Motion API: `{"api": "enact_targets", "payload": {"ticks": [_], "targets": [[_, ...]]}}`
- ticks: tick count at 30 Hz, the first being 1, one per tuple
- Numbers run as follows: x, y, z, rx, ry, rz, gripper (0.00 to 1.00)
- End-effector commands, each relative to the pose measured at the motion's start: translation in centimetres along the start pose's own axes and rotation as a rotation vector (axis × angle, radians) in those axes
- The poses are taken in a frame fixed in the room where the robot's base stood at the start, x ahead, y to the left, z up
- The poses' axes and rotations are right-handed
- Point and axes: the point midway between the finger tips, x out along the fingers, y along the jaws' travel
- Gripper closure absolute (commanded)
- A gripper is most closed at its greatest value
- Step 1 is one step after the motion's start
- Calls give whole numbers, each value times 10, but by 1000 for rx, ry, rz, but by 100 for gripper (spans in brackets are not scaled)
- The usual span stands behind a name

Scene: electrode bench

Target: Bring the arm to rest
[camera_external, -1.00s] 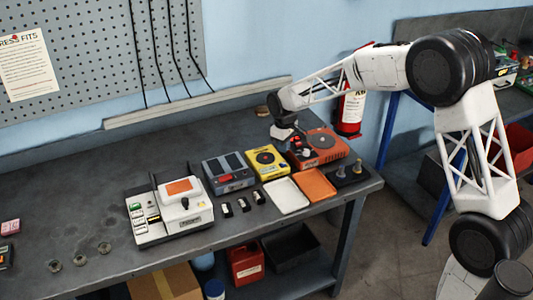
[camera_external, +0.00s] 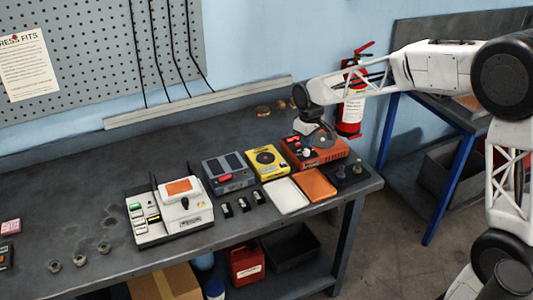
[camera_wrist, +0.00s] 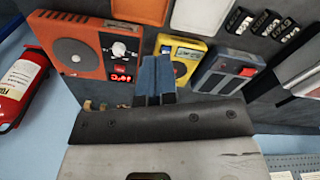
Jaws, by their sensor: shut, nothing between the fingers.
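My gripper (camera_external: 304,150) is at the right part of the bench, over the orange device (camera_external: 327,157), and hides part of it. In the wrist view, its two blue-grey fingers (camera_wrist: 156,72) are side by side, shut, with nothing between them. The orange device (camera_wrist: 86,47), with a round grey disc, a knob and a red display, lies left of the fingers there. The yellow device (camera_wrist: 186,57) is just right of them. I cannot tell the exact height of the fingertips above the bench.
A grey device (camera_external: 228,172), a white machine (camera_external: 170,210), a white tray (camera_external: 285,196) and an orange tray (camera_external: 316,185) stand on the bench. A red fire extinguisher (camera_external: 349,121) hangs behind my forearm. The bench's back left is clear.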

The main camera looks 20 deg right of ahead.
Motion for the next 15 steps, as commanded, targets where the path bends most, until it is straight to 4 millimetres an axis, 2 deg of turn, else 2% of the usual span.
{"api": "enact_targets", "payload": {"ticks": [1, 6, 15], "targets": [[-10, -1, 13, 13, 9, 3, 100], [-34, -7, 56, 62, 29, 10, 100], [-65, -21, 134, 151, 64, 22, 100]]}}
